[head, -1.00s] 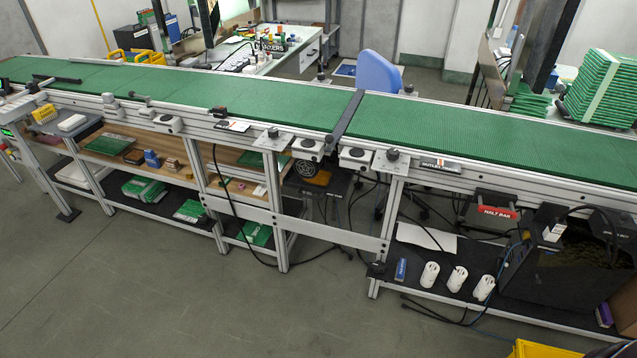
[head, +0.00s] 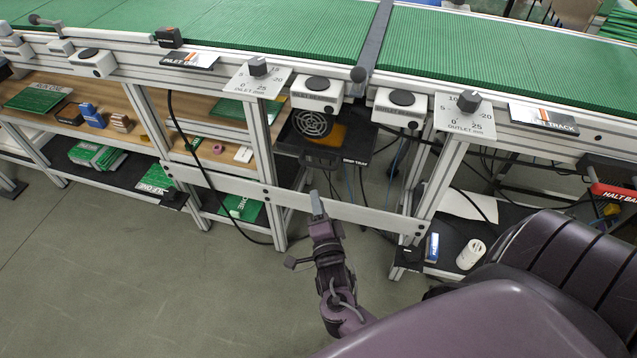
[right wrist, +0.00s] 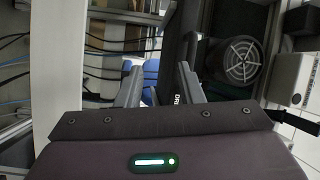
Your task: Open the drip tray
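The drip tray (head: 330,155) is a shallow black tray with a white label on its front, hanging under the green conveyor at centre. A round grey fan grille (head: 312,122) and an orange piece show in or just above it. My right gripper (head: 317,198) points up toward the tray, below and in front of it, by the grey cross rail. In the right wrist view the fingers (right wrist: 160,72) are apart and nothing is gripped. The tray's dark front (right wrist: 178,75), with part of its label, shows beyond and between them. My left gripper is not in view.
A long grey cross rail (head: 380,216) runs below the tray. Dial plates (head: 257,80) and white button boxes (head: 316,93) jut from the conveyor above. Cables hang behind the tray. A red-labelled bar (head: 612,192) is at right. The floor in front is clear.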

